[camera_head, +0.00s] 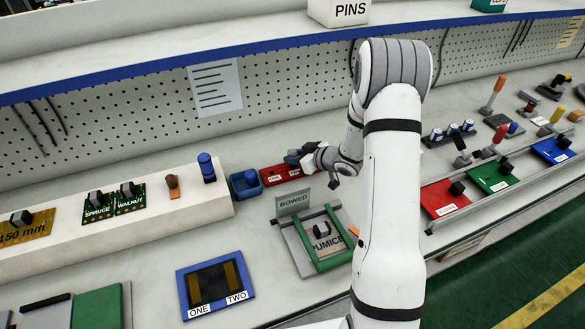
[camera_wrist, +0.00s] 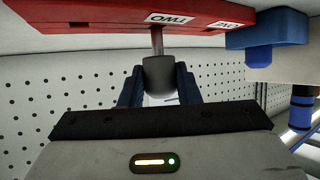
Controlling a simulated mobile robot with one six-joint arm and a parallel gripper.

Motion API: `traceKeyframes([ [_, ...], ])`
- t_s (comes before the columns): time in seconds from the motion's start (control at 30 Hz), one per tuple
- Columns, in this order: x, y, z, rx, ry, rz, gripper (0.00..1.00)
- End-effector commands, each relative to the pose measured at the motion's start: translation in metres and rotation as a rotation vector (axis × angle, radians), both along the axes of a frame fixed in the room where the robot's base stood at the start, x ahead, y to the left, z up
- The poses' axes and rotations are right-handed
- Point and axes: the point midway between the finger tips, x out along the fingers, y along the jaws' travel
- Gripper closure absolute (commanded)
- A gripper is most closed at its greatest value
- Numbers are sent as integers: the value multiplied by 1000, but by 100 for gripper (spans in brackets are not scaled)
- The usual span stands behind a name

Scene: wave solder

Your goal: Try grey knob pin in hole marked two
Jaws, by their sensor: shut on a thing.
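My gripper (camera_head: 291,158) is shut on the grey knob pin (camera_wrist: 158,76), with the dark grey knob between its two blue fingers in the wrist view. The thin metal shaft runs from the knob to the red block (camera_wrist: 100,20), meeting its face below the label TWO. I cannot tell whether the tip is in the hole or only against the face. A second white label on the block is hard to read. In the head view the red block (camera_head: 268,172) lies by my gripper, which partly covers it; the pin cannot be made out there.
A blue-framed tray (camera_head: 184,295) marked ONE and TWO lies at the front. A green fixture (camera_head: 339,260) marked BOWED sits nearer me. A pegboard (camera_head: 120,125) stands behind.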

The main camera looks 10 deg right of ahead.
Motion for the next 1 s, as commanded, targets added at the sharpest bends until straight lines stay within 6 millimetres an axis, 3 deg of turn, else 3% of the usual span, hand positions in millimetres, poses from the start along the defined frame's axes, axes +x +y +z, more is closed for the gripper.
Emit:
traceKeyframes([
  [0.4, 0, 0, -13, -1, -1, 0, 100],
  [1.0, 0, 0, -15, 0, 0, 0, 100],
])
